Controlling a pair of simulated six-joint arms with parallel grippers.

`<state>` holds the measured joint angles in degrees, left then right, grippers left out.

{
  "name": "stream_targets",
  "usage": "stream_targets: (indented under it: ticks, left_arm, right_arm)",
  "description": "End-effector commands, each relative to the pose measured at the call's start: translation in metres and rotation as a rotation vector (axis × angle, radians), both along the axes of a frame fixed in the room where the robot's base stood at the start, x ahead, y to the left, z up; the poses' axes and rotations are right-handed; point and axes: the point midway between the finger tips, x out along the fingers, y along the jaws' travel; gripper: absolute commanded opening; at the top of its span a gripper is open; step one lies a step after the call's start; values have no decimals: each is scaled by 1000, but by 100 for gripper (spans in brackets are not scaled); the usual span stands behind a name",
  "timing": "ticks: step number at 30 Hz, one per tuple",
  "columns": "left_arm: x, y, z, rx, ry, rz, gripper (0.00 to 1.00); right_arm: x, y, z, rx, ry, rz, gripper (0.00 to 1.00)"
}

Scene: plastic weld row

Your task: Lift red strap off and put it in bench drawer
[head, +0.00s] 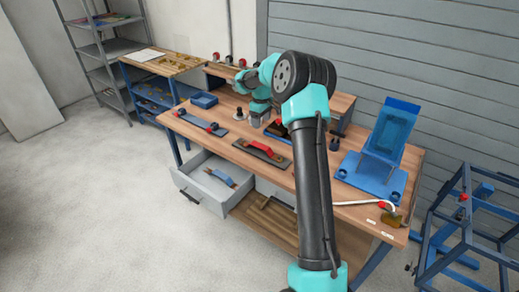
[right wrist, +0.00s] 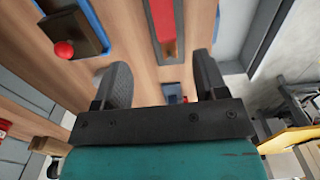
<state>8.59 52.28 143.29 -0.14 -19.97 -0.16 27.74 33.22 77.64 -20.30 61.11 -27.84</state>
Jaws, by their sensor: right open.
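A red strap (head: 263,148), shaped like a raised handle, lies on a dark grey plate (head: 280,161) near the front edge of the bench. It also shows at the top of the right wrist view (right wrist: 163,18), beyond the fingers. The bench drawer (head: 190,197) is pulled open at the front left and holds a blue strap with reddish ends (head: 219,177). My right gripper (head: 258,118) hangs over the bench behind the red strap, apart from it. In the right wrist view its two fingers (right wrist: 160,75) are spread with nothing between them. My left gripper is not in view.
Another grey plate with red-and-blue pieces (head: 203,123) lies left on the bench (head: 235,130). A blue box (head: 204,100) stands behind it. A dark block with a red knob (right wrist: 65,48) is near my gripper. A blue stand (head: 382,155) occupies the right side.

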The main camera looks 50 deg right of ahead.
Motion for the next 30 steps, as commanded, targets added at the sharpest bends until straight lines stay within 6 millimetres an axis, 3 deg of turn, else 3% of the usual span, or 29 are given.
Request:
stream_targets:
  ticks: [9, 15, 30]
  left_arm:
    - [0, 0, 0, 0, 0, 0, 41]
    - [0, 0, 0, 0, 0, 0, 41]
    - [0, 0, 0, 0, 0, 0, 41]
  right_arm:
    - [0, 0, -57, 2, 3, -1, 66]
    - [0, 1, -84, 1, 1, 0, 66]
    - [0, 1, -94, 1, 0, -1, 66]
